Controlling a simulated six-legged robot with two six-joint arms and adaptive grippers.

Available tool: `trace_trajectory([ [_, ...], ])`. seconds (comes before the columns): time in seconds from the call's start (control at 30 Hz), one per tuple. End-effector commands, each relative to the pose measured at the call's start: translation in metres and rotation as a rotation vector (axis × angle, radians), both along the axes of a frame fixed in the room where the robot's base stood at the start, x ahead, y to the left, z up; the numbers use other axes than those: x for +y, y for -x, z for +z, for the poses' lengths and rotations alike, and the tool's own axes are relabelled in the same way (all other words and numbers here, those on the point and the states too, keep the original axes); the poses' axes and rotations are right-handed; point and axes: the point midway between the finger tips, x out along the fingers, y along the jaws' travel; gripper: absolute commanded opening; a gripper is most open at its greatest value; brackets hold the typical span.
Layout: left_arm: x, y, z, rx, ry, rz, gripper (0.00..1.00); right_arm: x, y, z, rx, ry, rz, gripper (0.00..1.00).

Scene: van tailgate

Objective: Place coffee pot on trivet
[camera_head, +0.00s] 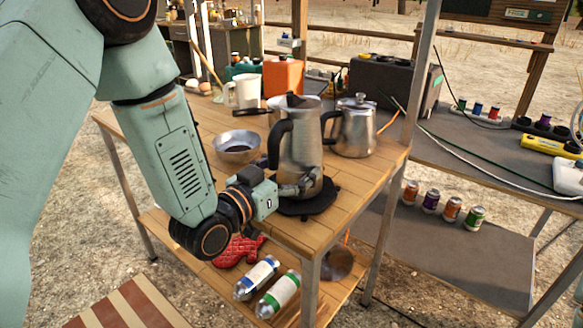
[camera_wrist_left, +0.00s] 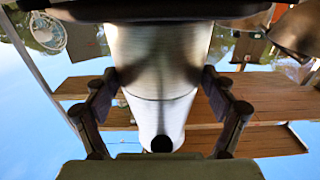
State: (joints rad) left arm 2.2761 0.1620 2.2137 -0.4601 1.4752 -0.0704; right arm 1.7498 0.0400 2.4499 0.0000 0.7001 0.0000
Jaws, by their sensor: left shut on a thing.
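The tall steel coffee pot (camera_head: 301,145) with a black handle and spout stands upright near the wooden table's front right corner. The black trivet (camera_head: 318,206) shows directly below its base; I cannot tell if the pot rests on it or sits slightly above. My left gripper (camera_head: 299,187) is shut on the lower part of the pot. In the left wrist view the pot (camera_wrist_left: 158,95) fills the space between both fingers of the gripper (camera_wrist_left: 160,76). My right gripper is out of view.
A second steel pot (camera_head: 356,127) stands close behind to the right. A metal bowl (camera_head: 238,146), a white mug (camera_head: 245,92) and an orange box (camera_head: 284,78) are behind and left. A metal post (camera_head: 419,70) rises at the right. Bottles (camera_head: 257,276) lie on the lower shelf.

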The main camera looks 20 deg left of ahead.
Motion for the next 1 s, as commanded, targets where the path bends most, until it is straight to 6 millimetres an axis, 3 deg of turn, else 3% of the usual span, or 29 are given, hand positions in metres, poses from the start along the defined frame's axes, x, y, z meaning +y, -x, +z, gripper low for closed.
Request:
trace_trajectory([
  [0.53, 0.0, 0.001, -0.014, 0.007, -0.001, -0.001, 0.32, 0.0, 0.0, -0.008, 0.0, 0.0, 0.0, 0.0],
  [0.57, 0.0, 0.002, -0.016, 0.013, -0.001, -0.001, 0.85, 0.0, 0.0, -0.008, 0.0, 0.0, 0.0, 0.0],
  [0.73, 0.0, 0.002, -0.015, 0.011, -0.002, -0.001, 0.99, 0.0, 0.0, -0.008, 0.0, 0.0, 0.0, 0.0],
  [1.0, 0.0, 0.001, -0.013, 0.004, 0.0, 0.0, 1.0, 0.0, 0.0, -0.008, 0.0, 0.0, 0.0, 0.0],
])
